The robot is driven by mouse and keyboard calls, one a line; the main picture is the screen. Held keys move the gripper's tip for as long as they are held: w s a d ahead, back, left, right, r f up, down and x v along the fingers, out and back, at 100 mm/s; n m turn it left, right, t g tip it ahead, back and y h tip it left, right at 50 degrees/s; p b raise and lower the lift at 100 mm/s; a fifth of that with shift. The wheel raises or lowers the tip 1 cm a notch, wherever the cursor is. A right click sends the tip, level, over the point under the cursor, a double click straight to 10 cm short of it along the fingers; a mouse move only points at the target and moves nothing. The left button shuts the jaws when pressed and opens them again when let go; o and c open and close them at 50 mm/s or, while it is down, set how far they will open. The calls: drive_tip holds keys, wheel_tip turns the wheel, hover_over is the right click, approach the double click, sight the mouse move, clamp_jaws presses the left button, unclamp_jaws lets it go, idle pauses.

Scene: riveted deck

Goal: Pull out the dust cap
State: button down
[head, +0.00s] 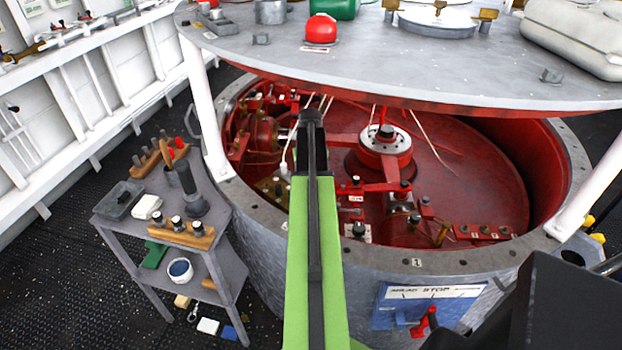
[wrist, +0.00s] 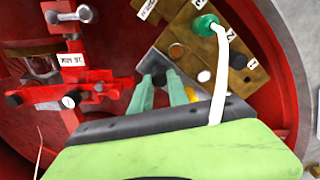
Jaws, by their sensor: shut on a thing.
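My gripper (wrist: 159,84) shows in the wrist view, with its two pale green fingers reaching into the red drum. The fingers are closed on a small dark cap (wrist: 158,79), which I take to be the dust cap. The cap sits between the fingertips over a grey metal plate (wrist: 150,63); I cannot tell whether it is still seated. A brass block (wrist: 190,38) lies just beyond, with a green plug (wrist: 206,24) and small round sockets or caps in it. In the head view my arm hides the fingertips and the cap.
A white cable (wrist: 221,75) runs from the green plug down past my gripper. Red brackets with black knobs (wrist: 14,99) stand to the left. In the head view the round grey lid (head: 400,70) overhangs the drum, and a grey cart (head: 120,235) with parts stands left.

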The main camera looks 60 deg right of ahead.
drive_tip(key=c, duration=1.2)
unclamp_jaws()
wheel_tip(320, 180, up, 12)
drive_tip(key=p, duration=1.2)
